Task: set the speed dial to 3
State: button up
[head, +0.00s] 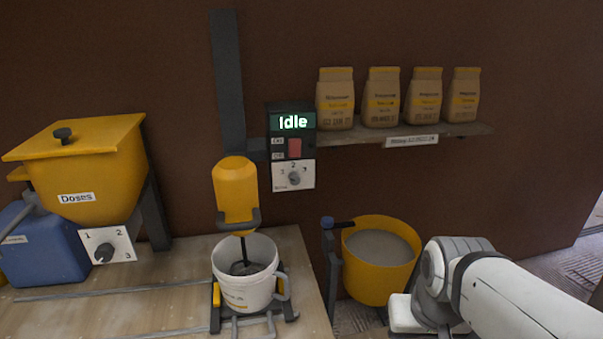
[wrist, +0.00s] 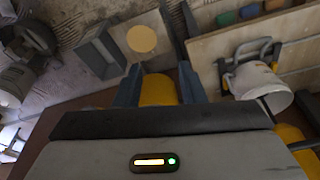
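A dial (head: 294,178) with a grey knob sits on a white plate at the bottom of the wall control box. A 3 is printed at its left and a 2 above it; the plate's small lettering and the knob's pointer are too small to read surely. The box's screen (head: 292,122) reads "Idle", with a red switch (head: 294,148) below. My white arm is at the lower right in the head view, away from the dial. In the wrist view my gripper (wrist: 160,85) has its fingers apart. Something yellow shows between them; its depth is unclear.
A second dial (head: 104,252), marked 1, 2, 3, is below the yellow "Doses" hopper (head: 95,175). A white bucket (head: 245,290) stands under the yellow mixer (head: 235,190). A yellow tub (head: 378,285) is beside my arm. Bags (head: 382,98) stand on a shelf (head: 465,131) right of the box.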

jog(key=shift+s+d+r, duration=0.1)
jog(key=shift+s, duration=0.1)
jog(key=shift+o, duration=0.7)
jog(key=shift+w, duration=0.15)
jog(key=shift+o, duration=1)
jog(key=w+a+n+t+b, duration=0.1)
jog(key=w+a, duration=0.3)
jog(key=w, duration=0.5)
jog(key=w+a+n+t+y+b, duration=0.1)
jog(key=w+a+n+t, duration=0.2)
jog(key=w, duration=0.7)
jog(key=shift+w+a+n+t, duration=0.25)
jog(key=shift+a+n+t, duration=0.1)
jog(key=shift+n+t, duration=0.35)
jog(key=n+t+y+b, duration=0.3)
jog(key=n+t+y, duration=0.1)
jog(key=n+t, duration=0.45)
send_near(295, 181)
jog(key=w, duration=0.2)
jog(key=shift+m+t+h, duration=0.3)
jog(key=shift+m+t, duration=0.05)
jog(key=shift+t, duration=0.1)
jog(key=x, duration=0.5)
jog(key=p+x, duration=0.1)
jog(key=x, duration=0.1)
jog(key=shift+w+a+f, duration=0.25)
jog(key=shift+a+f, duration=0.05)
jog(key=shift+a, duration=0.2)
jog(key=shift+c, duration=0.2)
